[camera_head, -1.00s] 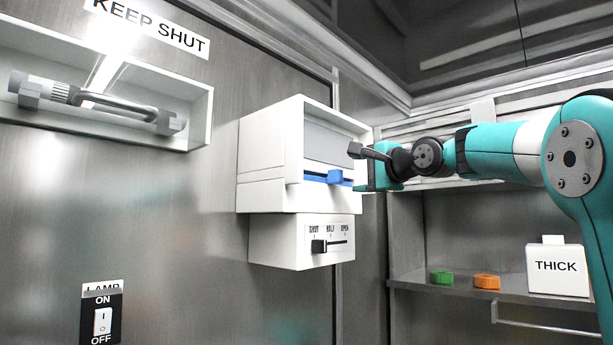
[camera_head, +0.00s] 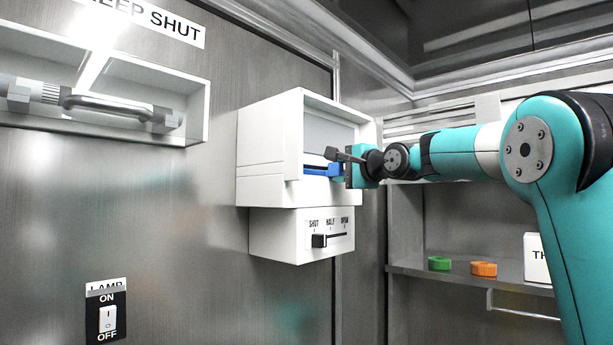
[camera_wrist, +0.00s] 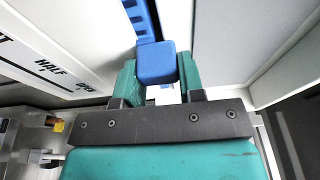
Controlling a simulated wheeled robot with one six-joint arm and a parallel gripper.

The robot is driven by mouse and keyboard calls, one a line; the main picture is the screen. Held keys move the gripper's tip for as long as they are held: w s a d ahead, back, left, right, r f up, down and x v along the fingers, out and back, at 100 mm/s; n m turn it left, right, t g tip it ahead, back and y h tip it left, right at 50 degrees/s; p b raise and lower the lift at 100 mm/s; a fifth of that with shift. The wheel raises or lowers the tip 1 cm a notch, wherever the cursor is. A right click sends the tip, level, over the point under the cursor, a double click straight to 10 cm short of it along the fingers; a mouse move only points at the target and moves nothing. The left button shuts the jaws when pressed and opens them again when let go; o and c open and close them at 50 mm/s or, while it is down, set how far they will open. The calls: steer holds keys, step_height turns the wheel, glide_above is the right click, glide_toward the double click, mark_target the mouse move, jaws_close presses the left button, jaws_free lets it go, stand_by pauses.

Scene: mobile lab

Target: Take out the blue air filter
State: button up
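The blue air filter (camera_head: 315,172) sits in a slot of the white wall housing (camera_head: 268,135). Its blue strip and block-shaped handle also show in the wrist view (camera_wrist: 157,63). My gripper (camera_head: 343,170) is at the front of the slot. In the wrist view its two teal fingers (camera_wrist: 158,77) stand on either side of the handle, with no clear gap visible. Whether they press on it I cannot tell. Most of the filter is hidden inside the housing.
A slider box (camera_head: 300,237) marked SHUT, HALF, OPEN sits below the housing, its knob at the SHUT end. A lever handle (camera_head: 110,103) and lamp switch (camera_head: 107,320) are on the left wall.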

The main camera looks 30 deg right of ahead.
steer(key=c, duration=0.4)
steer(key=shift+r+b, duration=0.15)
steer(key=shift+b, duration=0.45)
steer(key=s+d+b, duration=0.1)
steer(key=s+d, duration=0.1)
steer(key=s, duration=0.3)
steer(key=s+d+b, duration=0.2)
steer(key=s, duration=0.4)
steer(key=s+d+b, duration=0.2)
steer(key=s, duration=0.4)
steer(key=shift+r, duration=0.25)
